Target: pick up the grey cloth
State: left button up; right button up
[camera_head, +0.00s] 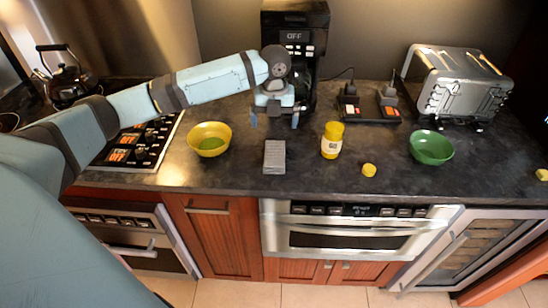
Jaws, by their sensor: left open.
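The grey cloth (274,157) lies flat as a small striped rectangle on the dark counter, near its front edge and in the middle of the view. My left arm reaches in from the left, and its gripper (274,121) points down above the counter, just behind the cloth in the picture. Its two fingertips are apart with nothing visible between them. The gripper does not appear to touch the cloth. My right gripper is not in view.
A yellow bowl (209,138) stands left of the cloth, and a yellow jar (332,140) right of it. A small yellow lid (369,170), a green bowl (431,148) and a toaster (464,85) are further right. A coffee machine (297,35) stands behind my gripper.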

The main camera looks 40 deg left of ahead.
pick_arm(q)
send_over(274, 153)
jog(key=f, duration=0.7)
jog(key=shift+w+a+f, duration=0.15)
jog(key=shift+a+f, duration=0.05)
jog(key=shift+f, duration=0.15)
jog(key=shift+d+f+p, duration=0.15)
jog(key=shift+f+p, duration=0.15)
jog(key=shift+f, duration=1.1)
jog(key=shift+d+f+p, duration=0.1)
jog(key=shift+f+p, duration=0.2)
jog(key=shift+f, duration=1.05)
jog(key=c, duration=1)
